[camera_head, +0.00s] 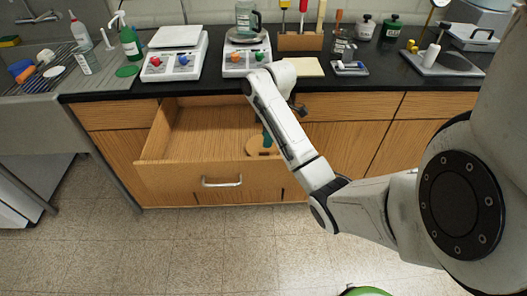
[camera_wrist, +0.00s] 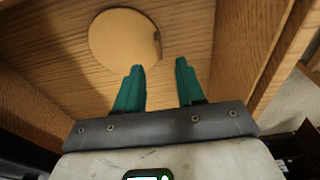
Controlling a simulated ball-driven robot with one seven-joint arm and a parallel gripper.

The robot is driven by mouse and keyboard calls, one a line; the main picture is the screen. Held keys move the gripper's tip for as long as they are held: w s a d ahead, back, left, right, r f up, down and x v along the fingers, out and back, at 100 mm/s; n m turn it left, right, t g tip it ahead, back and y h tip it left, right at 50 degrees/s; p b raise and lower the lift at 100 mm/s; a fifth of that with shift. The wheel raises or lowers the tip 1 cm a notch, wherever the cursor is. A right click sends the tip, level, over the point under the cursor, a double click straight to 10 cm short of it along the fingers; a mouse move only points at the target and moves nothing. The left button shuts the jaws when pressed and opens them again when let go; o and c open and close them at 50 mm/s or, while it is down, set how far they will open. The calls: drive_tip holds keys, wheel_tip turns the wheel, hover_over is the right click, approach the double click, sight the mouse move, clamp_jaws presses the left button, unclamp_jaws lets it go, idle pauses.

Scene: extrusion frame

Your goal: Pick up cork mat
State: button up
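The cork mat (camera_wrist: 120,43) is a round tan disc lying flat on the floor of the open drawer. It shows in the wrist view at the upper middle, just beyond my fingertips. In the head view the cork mat (camera_head: 256,147) is partly hidden by my arm, toward the right side of the drawer. My gripper (camera_wrist: 160,66) has two green fingers spread apart with nothing between them. In the head view one green finger of my gripper (camera_head: 267,137) shows inside the drawer beside the mat. I cannot tell the exact height above the mat.
The wooden drawer (camera_head: 215,178) is pulled out, with walls around my gripper; its left part is empty. The black counter (camera_head: 112,85) above holds two scales, bottles and tools. A sink (camera_head: 45,75) stands at the left.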

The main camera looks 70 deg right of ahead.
drive_tip(key=f, duration=0.5)
drive_tip(key=w+f, duration=0.1)
drive_tip(key=f, duration=0.2)
drive_tip(key=shift+p, duration=0.4)
clamp_jaws()
